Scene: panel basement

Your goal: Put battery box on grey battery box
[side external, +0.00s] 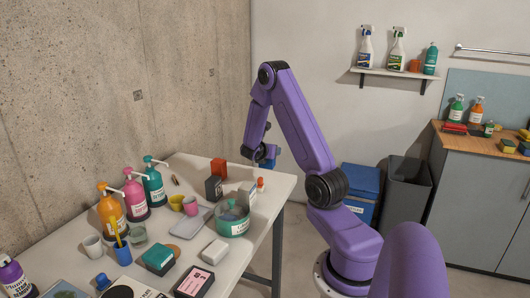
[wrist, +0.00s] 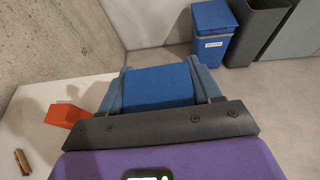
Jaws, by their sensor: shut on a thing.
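My gripper (side external: 268,158) is shut on a blue box (wrist: 158,84), held between its two blue-grey fingers. In the side external view the held box shows small and partly hidden by my arm, above the far right part of the table. I take this blue box to be the battery box. A dark grey box (side external: 213,188) with a pale label stands upright on the table, to the left of and below my gripper; it may be the grey battery box. It cannot be made out in the wrist view.
An orange-red block (side external: 218,168) stands behind the dark box; it also shows in the wrist view (wrist: 66,115). A blue bin (side external: 361,190) stands beyond.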

